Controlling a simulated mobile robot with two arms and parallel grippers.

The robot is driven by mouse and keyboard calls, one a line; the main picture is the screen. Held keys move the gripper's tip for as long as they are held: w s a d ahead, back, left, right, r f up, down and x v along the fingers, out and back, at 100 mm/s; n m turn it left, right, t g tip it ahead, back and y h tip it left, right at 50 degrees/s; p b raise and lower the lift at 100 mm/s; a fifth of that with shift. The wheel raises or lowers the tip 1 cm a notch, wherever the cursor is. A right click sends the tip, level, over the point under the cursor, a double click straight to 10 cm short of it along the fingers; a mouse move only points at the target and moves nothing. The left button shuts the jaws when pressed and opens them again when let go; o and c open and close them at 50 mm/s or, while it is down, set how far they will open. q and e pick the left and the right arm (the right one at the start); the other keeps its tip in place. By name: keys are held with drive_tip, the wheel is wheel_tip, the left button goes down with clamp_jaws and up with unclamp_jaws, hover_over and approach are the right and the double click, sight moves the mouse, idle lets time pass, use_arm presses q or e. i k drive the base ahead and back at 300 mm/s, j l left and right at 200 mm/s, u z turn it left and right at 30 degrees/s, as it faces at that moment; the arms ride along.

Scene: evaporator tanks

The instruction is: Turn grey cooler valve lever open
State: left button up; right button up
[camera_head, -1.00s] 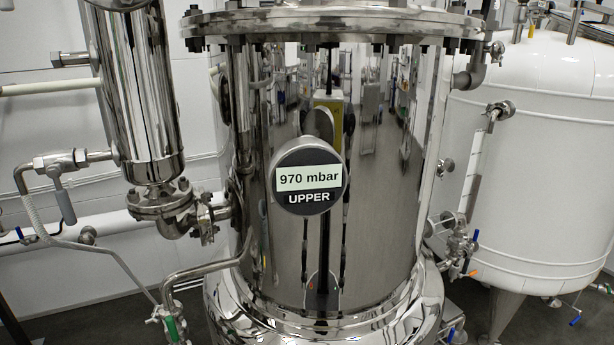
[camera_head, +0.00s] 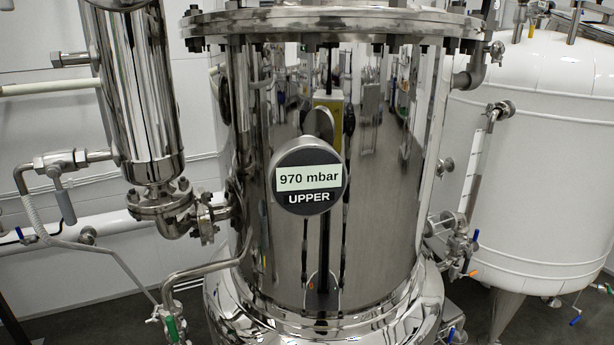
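A grey lever (camera_head: 67,207) hangs pointing down, slightly tilted, from a valve (camera_head: 60,163) at the far left. The valve sits on a bent steel pipe that joins the lower side of the shiny steel cooler cylinder (camera_head: 138,95). Below the valve a ribbed hose (camera_head: 36,217) runs down. Neither of my grippers shows in the head view.
A large polished steel tank (camera_head: 375,200) with a round gauge reading 970 mbar, UPPER (camera_head: 308,177), fills the middle. A green-handled valve (camera_head: 172,328) is at the lower left. A white tank (camera_head: 560,170) stands at the right. Blue-handled valves (camera_head: 474,237) sit between the tanks.

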sight(52, 171)
drive_tip(key=u, duration=1.25)
drive_tip(key=i+l+u, duration=0.2)
drive_tip(key=l, duration=0.15)
drive_tip(key=k, duration=0.1)
